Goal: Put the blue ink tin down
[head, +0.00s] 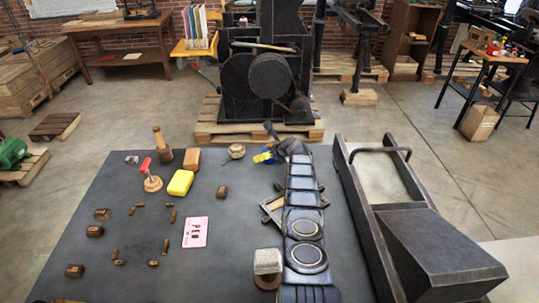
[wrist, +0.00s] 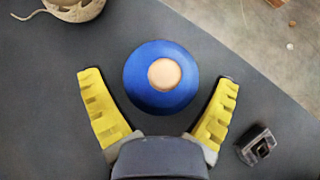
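The blue ink tin (wrist: 135,82) is round, with a pale peach disc in the middle of its top. In the wrist view it sits between the yellow fingers of my gripper (wrist: 157,77), with a clear gap on each side. The fingers are spread open and do not touch it. The tin seems to stand on the dark tabletop; its underside is hidden from above. In the head view only a small blue part of the tin (head: 262,157) shows beside my gripper (head: 270,153), near the table's far edge. My arm hides the rest.
A ball of twine (head: 236,151) lies left of the tin. A small dark metal block (wrist: 257,145) lies right of my gripper in the wrist view. A yellow block (head: 180,183) and a pink card (head: 195,232) lie further left. A large dark metal press bed (head: 375,215) stands right of my arm.

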